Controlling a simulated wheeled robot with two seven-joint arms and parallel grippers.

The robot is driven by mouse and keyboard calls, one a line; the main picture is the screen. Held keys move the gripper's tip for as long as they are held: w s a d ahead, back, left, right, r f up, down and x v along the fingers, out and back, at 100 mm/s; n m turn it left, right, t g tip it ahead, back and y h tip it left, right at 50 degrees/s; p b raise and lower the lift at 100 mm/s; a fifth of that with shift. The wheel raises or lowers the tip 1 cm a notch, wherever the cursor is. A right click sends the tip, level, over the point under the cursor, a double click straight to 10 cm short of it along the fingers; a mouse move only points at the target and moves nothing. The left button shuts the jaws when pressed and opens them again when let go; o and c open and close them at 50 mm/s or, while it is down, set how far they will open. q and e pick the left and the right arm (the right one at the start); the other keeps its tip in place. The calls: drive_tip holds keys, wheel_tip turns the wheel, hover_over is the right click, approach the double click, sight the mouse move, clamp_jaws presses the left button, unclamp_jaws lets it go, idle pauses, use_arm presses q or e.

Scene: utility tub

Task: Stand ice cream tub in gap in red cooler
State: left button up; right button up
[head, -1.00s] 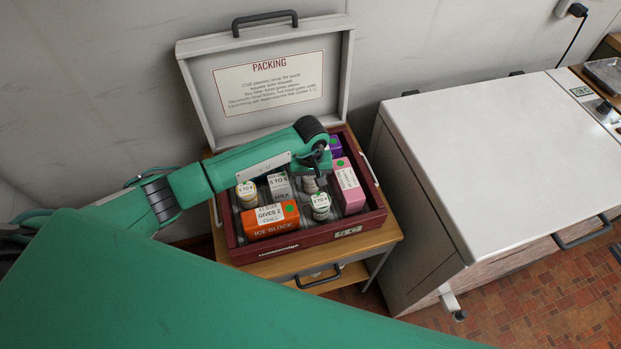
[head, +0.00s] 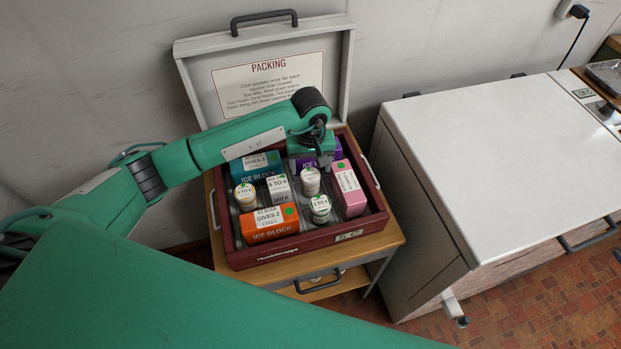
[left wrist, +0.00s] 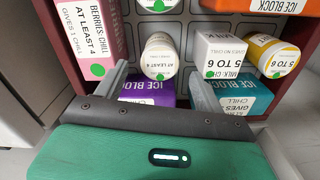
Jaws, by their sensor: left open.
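The red cooler (head: 376,222) stands open and holds ice blocks and food packs. Three round white-lidded tubs stand in it: one at the left (head: 245,196), one in the middle (head: 310,181) and one in front (head: 320,209). I cannot read which is the ice cream tub. My left gripper (head: 318,155) is over the cooler's back part, by the purple ice block (head: 304,163). In the left wrist view its fingers (left wrist: 159,74) are apart, with the purple ice block (left wrist: 146,88) below and the middle tub (left wrist: 160,56) just beyond. My right gripper is out of view.
An orange ice block (head: 268,225), a teal ice block (head: 255,167), a milk carton (head: 280,189) and a pink berries box (head: 348,188) crowd the cooler. Its raised lid (head: 200,85) stands behind. A white chest (head: 490,140) is at the right.

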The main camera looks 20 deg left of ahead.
use_arm(q)
wheel_tip(320, 180, up, 3)
drive_tip(key=shift+r+b, duration=0.2)
drive_tip(key=shift+b, duration=0.15)
drive_tip(key=shift+r, duration=0.25)
